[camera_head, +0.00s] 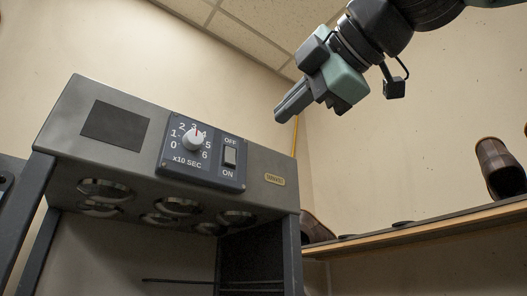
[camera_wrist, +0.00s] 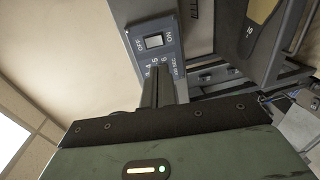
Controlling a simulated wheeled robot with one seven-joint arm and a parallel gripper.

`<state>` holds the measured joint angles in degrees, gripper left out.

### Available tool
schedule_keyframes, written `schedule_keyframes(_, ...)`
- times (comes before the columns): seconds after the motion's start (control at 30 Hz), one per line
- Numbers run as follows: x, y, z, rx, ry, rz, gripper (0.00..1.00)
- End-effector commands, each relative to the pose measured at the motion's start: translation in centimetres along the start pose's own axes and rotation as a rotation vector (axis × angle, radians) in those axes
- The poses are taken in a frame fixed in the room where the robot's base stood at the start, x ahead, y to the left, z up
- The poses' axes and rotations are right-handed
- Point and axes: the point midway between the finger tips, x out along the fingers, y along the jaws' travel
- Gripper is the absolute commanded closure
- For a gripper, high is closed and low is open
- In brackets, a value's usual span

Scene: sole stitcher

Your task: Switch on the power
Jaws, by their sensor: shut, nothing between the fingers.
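The frames do not clearly show which side of the rocker is pressed. My gripper (camera_head: 279,117) is shut and empty. In the head view it is up and to the right of the switch, apart from the panel. In the wrist view the fingers (camera_wrist: 158,72) point toward the panel and hide part of it.
The grey machine (camera_head: 255,168) has several round metal openings (camera_head: 105,188) under its panel. A wooden shelf (camera_head: 430,226) at the right holds a brown boot-like item (camera_head: 498,168). The air in front of the wall between the machine and shelf is clear.

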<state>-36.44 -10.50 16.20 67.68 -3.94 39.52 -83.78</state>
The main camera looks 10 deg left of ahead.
Motion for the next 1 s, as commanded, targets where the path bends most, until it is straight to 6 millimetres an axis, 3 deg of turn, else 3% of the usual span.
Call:
schedule_keyframes(0.6, 11.3, 0.3, 0.0, 0.002, 0.002, -0.005, 1.00)
schedule_keyframes(0.8, 13.1, 0.1, 0.0, 0.001, 0.001, -0.002, 1.00)
schedule_keyframes(1.0, 13.4, -0.1, 0.0, 0.001, 0.000, -0.002, 1.00)
